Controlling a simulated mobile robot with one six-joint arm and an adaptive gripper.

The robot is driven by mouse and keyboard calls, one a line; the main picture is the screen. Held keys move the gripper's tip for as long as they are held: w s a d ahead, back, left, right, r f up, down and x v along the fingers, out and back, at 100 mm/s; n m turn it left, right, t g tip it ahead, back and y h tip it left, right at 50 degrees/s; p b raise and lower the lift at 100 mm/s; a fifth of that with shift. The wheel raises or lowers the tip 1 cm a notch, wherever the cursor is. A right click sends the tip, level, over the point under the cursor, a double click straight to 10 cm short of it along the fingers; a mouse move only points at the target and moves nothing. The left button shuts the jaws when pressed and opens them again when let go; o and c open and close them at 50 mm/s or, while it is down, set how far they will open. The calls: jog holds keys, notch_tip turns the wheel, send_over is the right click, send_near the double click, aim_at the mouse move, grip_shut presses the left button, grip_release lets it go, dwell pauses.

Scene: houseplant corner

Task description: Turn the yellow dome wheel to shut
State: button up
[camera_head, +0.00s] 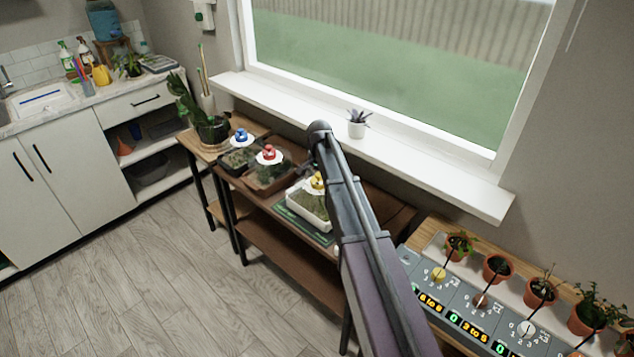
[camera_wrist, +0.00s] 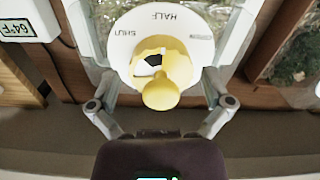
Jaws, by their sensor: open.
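The yellow dome wheel (camera_wrist: 174,65) shows close up in the wrist view, on a round white dial plate (camera_wrist: 134,22) marked SHUT on the left and HALF at the top. Its rounded knob sticks out toward the bottom of the picture; a black-and-white patch shows on its left side. I cannot tell which mark it is set to. My gripper (camera_wrist: 160,60) is open, one finger on each side of the dial, apart from the wheel.
Blue (camera_head: 241,137) and red (camera_head: 268,154) dome wheels stand on dark and brown trays to the left. A potted plant (camera_head: 357,124) sits on the windowsill (camera_head: 420,160) behind. A grey control panel (camera_head: 440,290) and several potted plants are at right.

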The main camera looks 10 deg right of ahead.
jog(key=c, duration=1)
jog(key=shift+a, duration=0.5)
jog(key=shift+d, duration=0.5)
jog(key=shift+n, duration=0.4)
jog(key=n, duration=0.9)
jog(key=shift+a, duration=0.1)
